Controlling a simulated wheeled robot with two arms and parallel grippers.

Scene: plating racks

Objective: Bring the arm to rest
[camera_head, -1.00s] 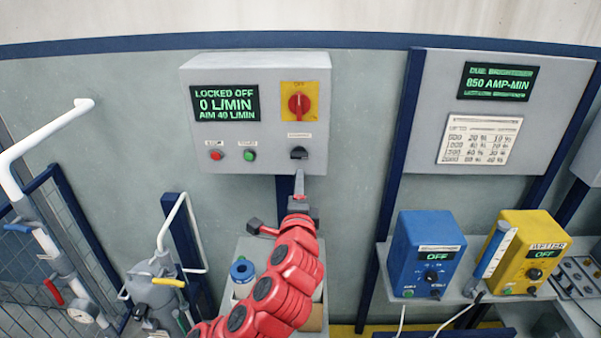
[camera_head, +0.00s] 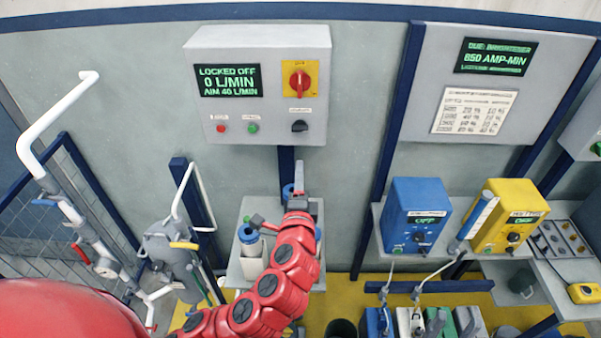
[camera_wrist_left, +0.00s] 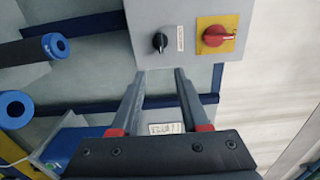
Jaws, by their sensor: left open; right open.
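My left arm, red, rises through the middle of the head view. Its grey gripper (camera_head: 299,178) points up, just below the grey control box (camera_head: 256,135), touching nothing that I can see. In the left wrist view the two fingers (camera_wrist_left: 160,74) stand apart with nothing between them. The box with its black knob (camera_wrist_left: 160,42) and red switch on a yellow plate (camera_wrist_left: 216,36) lies beyond the tips. In the head view the box display (camera_head: 228,80) reads LOCKED OFF, 0 L/MIN, AIM 40 L/MIN. My right gripper is in neither view.
A small stand (camera_head: 240,273) with blue-topped containers (camera_head: 248,233) is close behind the arm. White pipes (camera_head: 55,122) and a grey vessel (camera_head: 168,243) stand left. A blue unit (camera_head: 416,215) and a yellow unit (camera_head: 508,216) stand on a shelf at right.

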